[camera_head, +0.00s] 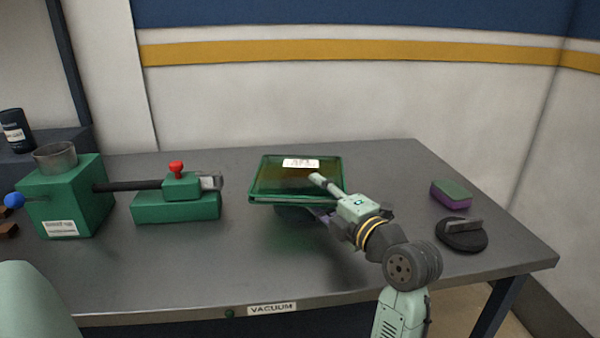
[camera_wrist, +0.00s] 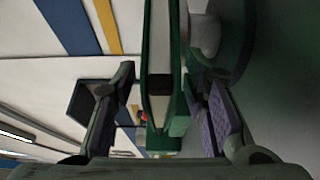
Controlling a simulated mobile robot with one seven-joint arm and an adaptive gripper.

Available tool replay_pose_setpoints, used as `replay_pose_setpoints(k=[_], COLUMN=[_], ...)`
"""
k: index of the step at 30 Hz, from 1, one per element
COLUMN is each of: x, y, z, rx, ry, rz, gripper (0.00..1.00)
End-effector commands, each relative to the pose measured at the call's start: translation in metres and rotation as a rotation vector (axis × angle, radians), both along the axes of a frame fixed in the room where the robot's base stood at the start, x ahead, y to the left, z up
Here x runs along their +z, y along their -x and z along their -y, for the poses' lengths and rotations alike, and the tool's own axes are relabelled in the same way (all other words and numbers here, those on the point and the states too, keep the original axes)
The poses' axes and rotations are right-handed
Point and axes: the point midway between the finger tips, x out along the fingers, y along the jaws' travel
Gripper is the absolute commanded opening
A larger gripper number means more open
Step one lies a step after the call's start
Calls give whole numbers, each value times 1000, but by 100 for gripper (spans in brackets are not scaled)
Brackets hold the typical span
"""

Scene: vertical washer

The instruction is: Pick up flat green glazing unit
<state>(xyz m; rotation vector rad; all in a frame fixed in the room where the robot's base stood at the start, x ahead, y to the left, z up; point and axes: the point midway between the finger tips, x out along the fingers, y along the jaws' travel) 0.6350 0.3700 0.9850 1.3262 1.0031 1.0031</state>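The flat green glazing unit (camera_head: 275,178) lies level in the head view, raised a little above the table, with a white label on its far part. A dark support shows partly beneath it. My gripper (camera_head: 318,196) is at its front right side, one finger above the pane and a purple pad below its edge. In the wrist view, the glazing unit (camera_wrist: 161,45) shows edge-on between the two fingers of my gripper (camera_wrist: 158,78). The gripper is open, with gaps visible on both sides of the unit. The lower finger is mostly hidden in the head view.
A green clamp-like block with a red knob (camera_head: 176,170) and a green box with a metal cup (camera_head: 70,195) stand left. A green and purple sponge (camera_head: 451,195) and a round black suction pad (camera_head: 460,236) lie right. The table front (camera_head: 250,275) is clear.

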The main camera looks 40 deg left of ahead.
Motion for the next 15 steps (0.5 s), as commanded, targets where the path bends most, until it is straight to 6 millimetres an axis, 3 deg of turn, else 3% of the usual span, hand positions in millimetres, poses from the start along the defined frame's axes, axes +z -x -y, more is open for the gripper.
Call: replay_pose_setpoints(k=[5, 15], x=[-1, 0], y=[0, 0], z=[0, 0], rx=[0, 0], ry=[0, 0], rz=[0, -1], gripper=[40, 18])
